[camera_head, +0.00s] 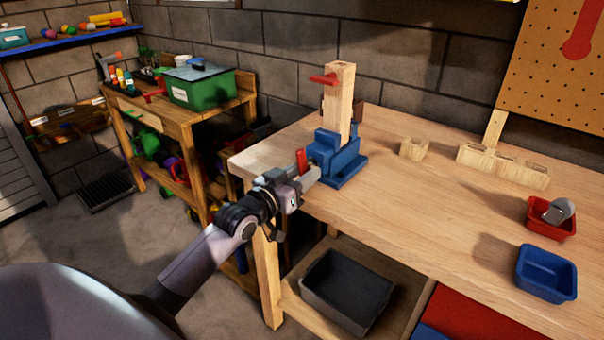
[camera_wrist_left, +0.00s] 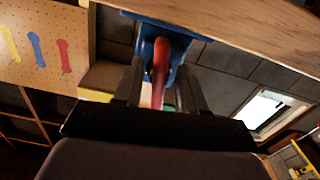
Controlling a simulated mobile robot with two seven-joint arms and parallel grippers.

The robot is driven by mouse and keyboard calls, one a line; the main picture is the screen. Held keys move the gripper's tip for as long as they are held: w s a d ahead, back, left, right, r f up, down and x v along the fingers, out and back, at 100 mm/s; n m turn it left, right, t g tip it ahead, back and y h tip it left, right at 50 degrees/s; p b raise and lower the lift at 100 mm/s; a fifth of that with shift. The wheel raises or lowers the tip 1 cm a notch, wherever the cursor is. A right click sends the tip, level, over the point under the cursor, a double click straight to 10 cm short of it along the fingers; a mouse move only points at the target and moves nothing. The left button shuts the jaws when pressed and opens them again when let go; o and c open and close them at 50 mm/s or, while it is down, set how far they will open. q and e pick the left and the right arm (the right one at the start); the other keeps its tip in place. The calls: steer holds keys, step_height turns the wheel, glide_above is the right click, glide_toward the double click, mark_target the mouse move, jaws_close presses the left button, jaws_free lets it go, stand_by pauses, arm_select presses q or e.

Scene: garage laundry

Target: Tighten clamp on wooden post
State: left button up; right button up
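A wooden post (camera_head: 342,100) stands upright in a blue clamp (camera_head: 338,162) at the left part of the workbench. The clamp has a red handle (camera_head: 301,160) on its near left side. A red piece (camera_head: 323,79) sticks out from the post near its top. My left gripper (camera_head: 306,176) is at the red handle. In the left wrist view the red handle (camera_wrist_left: 160,70) lies between the two fingers, with a gap showing on each side, so the gripper looks open around it. The blue clamp (camera_wrist_left: 150,30) shows beyond the fingertips. My right gripper is not in view.
The wooden workbench (camera_head: 420,220) has wooden blocks (camera_head: 502,165), a red tray (camera_head: 540,228) holding a grey object, and a blue tray (camera_head: 546,272) on its right. A dark bin (camera_head: 348,290) sits beneath. A side shelf with a green box (camera_head: 200,86) stands at the left.

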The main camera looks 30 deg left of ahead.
mark_target(299, 165)
arm_select(q)
steer(key=s, duration=0.7)
steer(key=shift+a, duration=0.3)
steer(key=shift+w+a+r+n, duration=0.15)
steer(key=shift+r+n, duration=0.15)
steer(key=shift+r, duration=0.35)
steer(key=shift+w+r+n, duration=0.15)
steer(key=shift+r+n, duration=0.15)
steer(key=shift+r, duration=0.3)
steer(key=shift+w+d+p, duration=0.15)
steer(key=shift+w+p, duration=0.05)
steer(key=shift+w, duration=1.5)
steer(key=shift+w+d+p, duration=0.15)
steer(key=shift+w+p, duration=0.05)
steer(key=shift+w, duration=1.5)
steer(key=shift+c, duration=0.3)
